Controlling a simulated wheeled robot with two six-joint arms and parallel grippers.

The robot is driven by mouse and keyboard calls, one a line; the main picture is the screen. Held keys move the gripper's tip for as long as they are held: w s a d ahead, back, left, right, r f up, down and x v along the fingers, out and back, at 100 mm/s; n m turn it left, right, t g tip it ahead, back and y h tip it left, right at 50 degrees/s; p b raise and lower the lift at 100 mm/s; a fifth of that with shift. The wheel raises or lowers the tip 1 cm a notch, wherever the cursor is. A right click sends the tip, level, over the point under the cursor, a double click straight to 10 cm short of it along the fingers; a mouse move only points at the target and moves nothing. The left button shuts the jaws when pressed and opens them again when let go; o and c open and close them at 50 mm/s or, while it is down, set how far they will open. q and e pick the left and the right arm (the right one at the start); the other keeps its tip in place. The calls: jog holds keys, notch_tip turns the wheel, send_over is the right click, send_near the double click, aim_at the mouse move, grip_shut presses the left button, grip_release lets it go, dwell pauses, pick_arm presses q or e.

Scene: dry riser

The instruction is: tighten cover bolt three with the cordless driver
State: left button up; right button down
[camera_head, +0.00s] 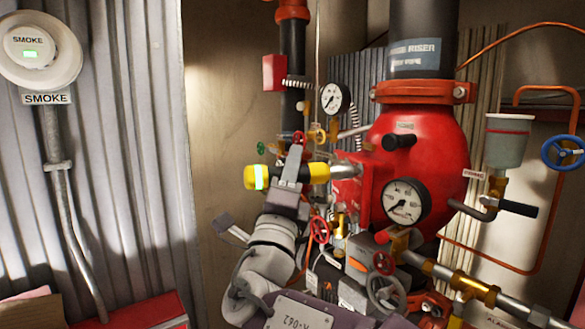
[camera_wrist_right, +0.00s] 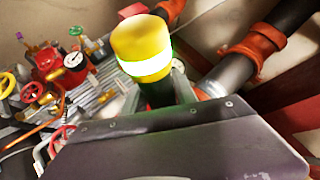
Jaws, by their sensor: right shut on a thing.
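The cordless driver (camera_head: 258,177), yellow and black with a pale band, lies about level across the middle of the head view. My right gripper (camera_head: 293,166) is shut around its body. Its silver nose (camera_head: 345,170) points right, at the red cover (camera_head: 352,200) on the front of the red valve body (camera_head: 432,150). I cannot tell whether the nose touches a bolt. Cover bolt three cannot be made out. The driver's yellow end also shows close up in the right wrist view (camera_wrist_right: 140,45). My left gripper is in neither view.
A large gauge (camera_head: 404,202) and a black-handled lever (camera_head: 400,141) stand close right of the driver. A small gauge (camera_head: 334,98) is above it. Red handwheels (camera_head: 319,230) and brass pipework crowd below. Open space lies left, before the corrugated wall (camera_head: 140,150).

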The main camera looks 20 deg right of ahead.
jog(key=shift+d+b, duration=0.3)
jog(key=shift+d, duration=0.55)
dwell(1.1)
jog(key=shift+d, duration=0.15)
dwell(0.5)
jog(key=shift+b, duration=0.4)
jog(key=shift+r, duration=0.1)
dwell(0.3)
jog(key=shift+a, duration=0.85)
jog(key=shift+a+p, duration=0.6)
jog(key=shift+a, duration=1)
